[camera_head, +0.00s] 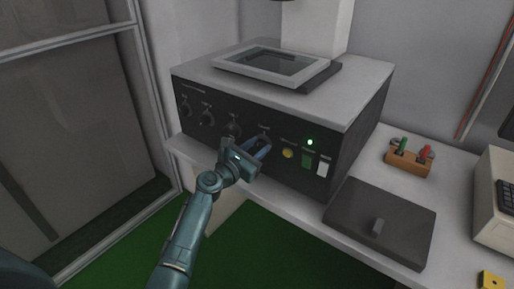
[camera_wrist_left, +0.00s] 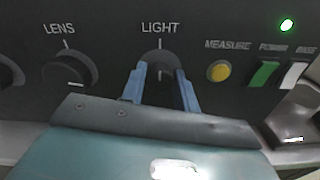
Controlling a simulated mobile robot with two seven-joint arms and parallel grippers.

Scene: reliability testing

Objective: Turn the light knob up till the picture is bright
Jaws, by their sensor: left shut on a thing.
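The light knob (camera_wrist_left: 160,66) is a dark round knob under the word LIGHT on the black front panel, and it also shows in the head view (camera_head: 264,132). A small pale mark shows low on its face. My left gripper (camera_head: 259,148) has its blue fingers on either side of the knob, shut on it; the fingers (camera_wrist_left: 160,78) cover parts of its sides. The framed glass screen (camera_head: 275,64) on top of the grey machine (camera_head: 350,98) looks dim grey. My right gripper is not in view.
The LENS knob (camera_wrist_left: 69,70) is left of the light knob. A yellow MEASURE button (camera_wrist_left: 219,71), a green switch (camera_wrist_left: 263,74), and a white switch (camera_wrist_left: 293,75) are on the right, under a lit green lamp (camera_wrist_left: 286,24). A dark lidded plate (camera_head: 400,222) lies on the bench.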

